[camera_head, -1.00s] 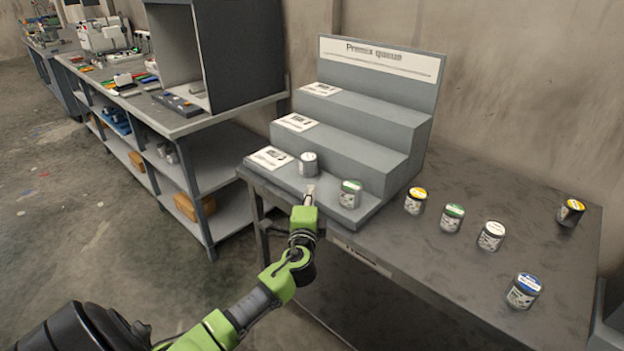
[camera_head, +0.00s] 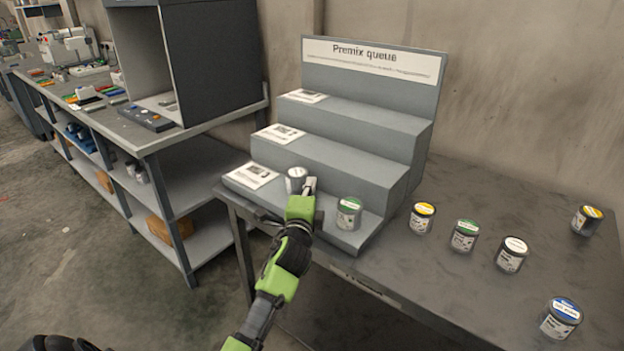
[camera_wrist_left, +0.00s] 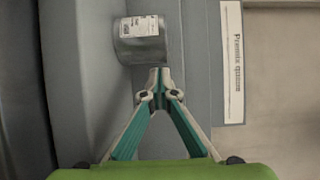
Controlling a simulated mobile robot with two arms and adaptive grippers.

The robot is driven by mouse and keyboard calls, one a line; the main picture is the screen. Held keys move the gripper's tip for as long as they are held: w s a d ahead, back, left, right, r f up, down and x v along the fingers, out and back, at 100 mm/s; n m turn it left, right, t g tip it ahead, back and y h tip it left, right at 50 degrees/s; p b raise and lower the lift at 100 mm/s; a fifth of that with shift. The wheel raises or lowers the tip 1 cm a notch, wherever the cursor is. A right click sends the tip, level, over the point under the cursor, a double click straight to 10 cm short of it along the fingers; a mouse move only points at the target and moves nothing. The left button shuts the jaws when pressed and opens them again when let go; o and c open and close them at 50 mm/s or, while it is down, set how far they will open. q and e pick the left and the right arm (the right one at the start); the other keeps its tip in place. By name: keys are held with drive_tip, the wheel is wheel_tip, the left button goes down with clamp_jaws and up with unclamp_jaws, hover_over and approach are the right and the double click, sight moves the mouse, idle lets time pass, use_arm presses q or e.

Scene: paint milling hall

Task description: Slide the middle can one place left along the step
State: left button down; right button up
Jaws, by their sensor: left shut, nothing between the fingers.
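The stepped grey stand (camera_head: 345,156) carries a sign reading "Premix queue". On its lowest step stand a plain grey-topped can (camera_head: 296,180) and, to its right, a green-topped can (camera_head: 349,213), both upright. My left gripper (camera_head: 310,184) is shut and empty, with its fingertips close by the right side of the grey-topped can. In the left wrist view, the shut fingertips (camera_wrist_left: 158,76) are right by the lower right edge of this can (camera_wrist_left: 140,40), which has a white label. I cannot tell if they touch it. My right gripper is not in view.
White cards lie at the left ends of the steps, one (camera_head: 251,176) left of the grey-topped can. Several cans, including a yellow-topped one (camera_head: 422,218), stand on the dark table (camera_head: 470,190) to the right. A shelved bench (camera_head: 180,140) stands at left.

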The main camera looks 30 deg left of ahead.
sight(299, 182)
use_arm(q)
drive_tip(key=x, duration=0.3)
drive_tip(key=shift+w, duration=0.1)
drive_tip(key=shift+a, duration=0.2)
drive_tip(key=s+a+p, duration=0.2)
drive_tip(key=shift+s+a+r, duration=0.1)
drive_tip(key=shift+s, duration=0.15)
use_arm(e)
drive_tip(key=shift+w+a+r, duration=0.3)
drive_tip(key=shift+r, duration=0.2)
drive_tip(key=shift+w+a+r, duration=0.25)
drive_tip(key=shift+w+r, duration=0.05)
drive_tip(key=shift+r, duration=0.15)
